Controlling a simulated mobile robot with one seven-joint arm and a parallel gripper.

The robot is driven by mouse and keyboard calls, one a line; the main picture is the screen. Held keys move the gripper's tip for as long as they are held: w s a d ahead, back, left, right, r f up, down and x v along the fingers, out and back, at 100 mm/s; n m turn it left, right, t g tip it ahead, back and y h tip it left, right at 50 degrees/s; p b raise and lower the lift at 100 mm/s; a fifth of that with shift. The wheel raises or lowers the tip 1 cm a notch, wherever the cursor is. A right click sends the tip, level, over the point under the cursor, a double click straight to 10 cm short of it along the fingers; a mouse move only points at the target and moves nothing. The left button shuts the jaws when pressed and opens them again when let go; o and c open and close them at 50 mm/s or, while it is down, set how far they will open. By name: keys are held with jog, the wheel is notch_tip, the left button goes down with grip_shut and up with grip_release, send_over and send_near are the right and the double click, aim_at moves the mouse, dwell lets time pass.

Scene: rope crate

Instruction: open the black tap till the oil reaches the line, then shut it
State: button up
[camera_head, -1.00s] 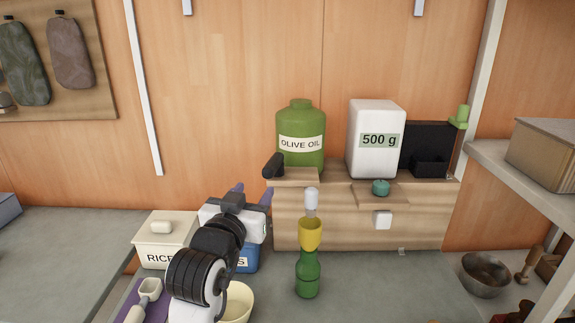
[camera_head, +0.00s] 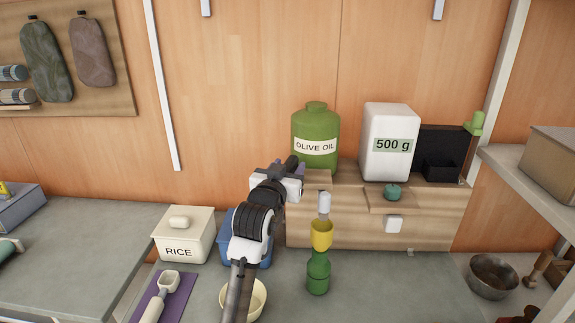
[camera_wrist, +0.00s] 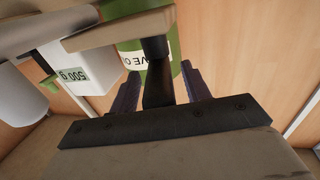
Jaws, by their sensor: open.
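The black tap (camera_head: 292,161) is at the left front of the green olive oil container (camera_head: 316,127), on the wooden stand. My gripper (camera_head: 288,168) is at the tap, partly hiding it. In the wrist view, the black tap (camera_wrist: 157,88) stands between the two purple fingers of my open gripper (camera_wrist: 156,76), with a gap on each side. A green bottle (camera_head: 318,273) with a yellow funnel (camera_head: 321,235) stands upright on the counter. A pale spout (camera_head: 324,203) is above the funnel. I cannot make out a fill line or any oil flow.
A white 500 g container (camera_head: 388,150) and a teal knob (camera_head: 392,193) are to the right on the wooden stand (camera_head: 360,232). A rice box (camera_head: 186,237), a blue box (camera_head: 236,222) and a cream bowl (camera_head: 258,299) are at the left. A metal bowl (camera_head: 492,275) is at the right.

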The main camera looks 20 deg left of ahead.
jog(key=shift+c, duration=0.2)
grip_shut()
